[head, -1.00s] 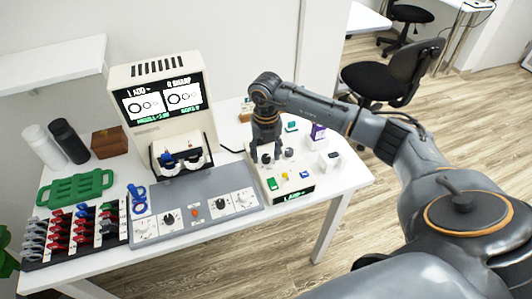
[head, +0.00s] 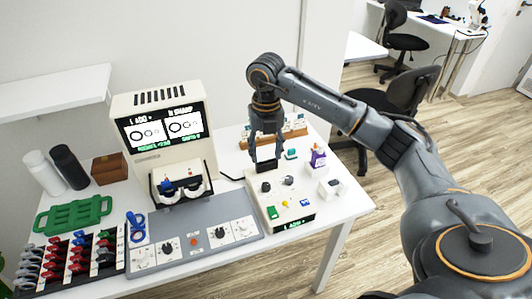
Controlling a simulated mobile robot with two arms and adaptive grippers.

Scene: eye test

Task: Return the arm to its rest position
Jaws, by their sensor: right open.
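My right arm comes in from the right side of the head view and bends down over the white table (head: 345,205). Its gripper (head: 266,158) is open, with fingers pointing down at the back of a cream control box (head: 283,200). A dark knob or block shows at the fingertips; I cannot tell whether they touch it. The box carries dark knobs, coloured buttons and a lit display. My left gripper is not in view.
A cream tester (head: 165,145) with two screens stands behind a grey dial panel (head: 195,232). A rack of coloured pieces (head: 70,262), a green tray (head: 72,216) and a brown box (head: 110,168) are at left. Small items sit right of the gripper. An office chair (head: 400,95) stands behind the arm.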

